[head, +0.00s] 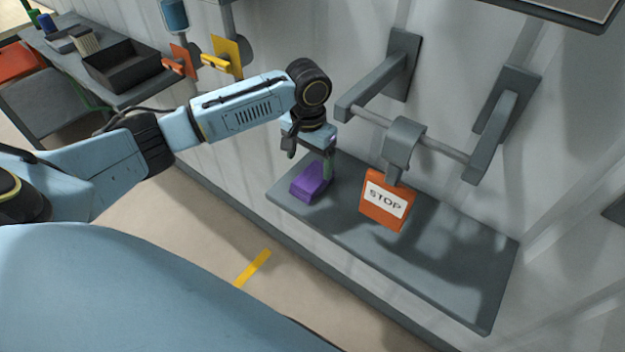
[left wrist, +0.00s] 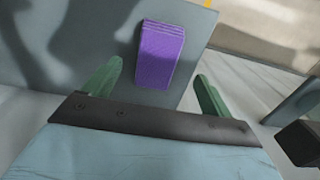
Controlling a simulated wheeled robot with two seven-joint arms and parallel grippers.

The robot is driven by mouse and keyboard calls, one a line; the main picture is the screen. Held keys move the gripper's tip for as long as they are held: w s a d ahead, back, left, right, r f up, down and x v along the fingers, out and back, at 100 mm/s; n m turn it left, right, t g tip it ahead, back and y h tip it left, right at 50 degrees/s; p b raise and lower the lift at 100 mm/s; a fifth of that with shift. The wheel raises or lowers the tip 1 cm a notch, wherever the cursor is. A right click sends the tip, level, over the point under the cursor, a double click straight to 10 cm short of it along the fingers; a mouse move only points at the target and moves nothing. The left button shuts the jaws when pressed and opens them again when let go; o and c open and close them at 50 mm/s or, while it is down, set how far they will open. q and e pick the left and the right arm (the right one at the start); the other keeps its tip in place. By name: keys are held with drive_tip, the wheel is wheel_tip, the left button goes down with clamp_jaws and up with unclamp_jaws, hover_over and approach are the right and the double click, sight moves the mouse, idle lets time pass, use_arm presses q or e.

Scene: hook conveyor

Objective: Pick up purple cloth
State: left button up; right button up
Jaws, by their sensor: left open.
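The purple cloth (head: 309,181) is a folded block lying on the left end of the grey shelf (head: 440,262). It also shows in the left wrist view (left wrist: 160,55), ahead of and between my fingers. My left gripper (head: 311,160) is above and beside the cloth in the head view, partly hidden by its own wrist. I cannot tell from these views how far the fingertips are from the cloth. My right gripper is not in view.
An orange STOP sign (head: 385,222) hangs from a grey hook (head: 403,145) on a wall-mounted bar, to the right of the cloth. The shelf's right part is clear. A table with a dark tray (head: 122,66) stands at the upper left.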

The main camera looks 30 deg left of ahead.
sight(312, 176)
use_arm(q)
drive_tip(key=shift+w+f, duration=0.15)
drive_tip(key=shift+f, duration=0.45)
drive_tip(key=f, duration=0.3)
drive_tip(key=shift+w+d+f, duration=0.15)
drive_tip(key=shift+w+f, duration=0.15)
drive_tip(key=shift+w, duration=0.05)
drive_tip(key=shift+f, duration=0.5)
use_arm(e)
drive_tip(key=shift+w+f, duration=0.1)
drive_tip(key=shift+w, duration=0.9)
use_arm(q)
drive_tip(key=shift+c, duration=0.9)
drive_tip(key=c, duration=0.9)
wheel_tip(312, 176, up, 10)
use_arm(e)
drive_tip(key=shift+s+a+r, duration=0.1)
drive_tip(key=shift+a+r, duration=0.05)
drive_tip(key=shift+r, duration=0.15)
